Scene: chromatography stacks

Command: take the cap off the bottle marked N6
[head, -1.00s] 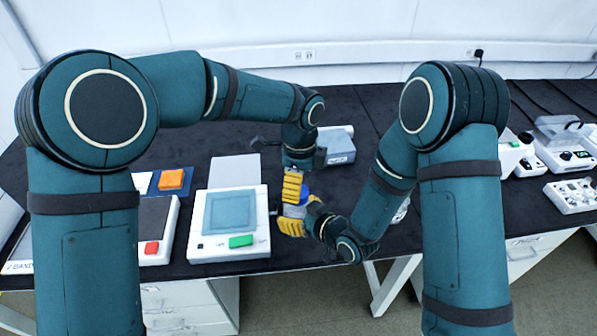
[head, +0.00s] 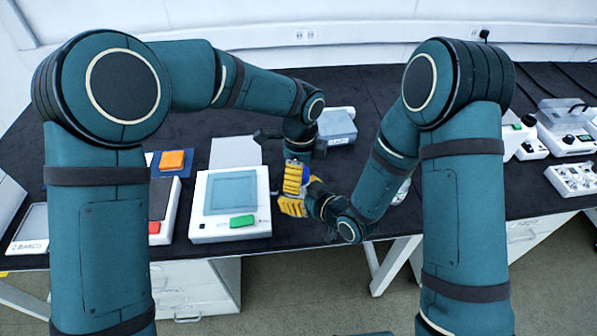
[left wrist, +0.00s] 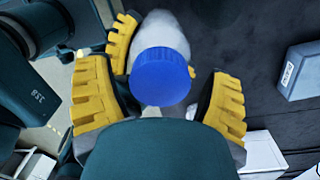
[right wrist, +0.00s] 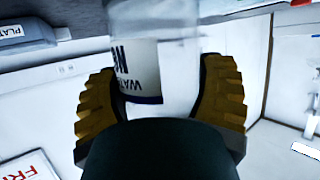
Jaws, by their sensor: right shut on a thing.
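The bottle (right wrist: 143,75) is clear with a white label, seen partly in the right wrist view. The label's text is cut off, so its mark does not read in full. My right gripper (right wrist: 160,95) is shut on the bottle's body. The blue ridged cap (left wrist: 161,76) sits on the bottle in the left wrist view. My left gripper (left wrist: 165,105) is open, with its yellow fingers on either side of the cap and visible gaps between. In the head view, my left gripper (head: 297,178) is just above my right gripper (head: 293,206), and they hide most of the bottle.
A white device with a green button (head: 230,205) stands on the dark bench (head: 355,100) left of the grippers. A grey-blue box (head: 337,126) lies behind them. More white instruments (head: 572,180) stand at the far right. The bench's front edge is close below the grippers.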

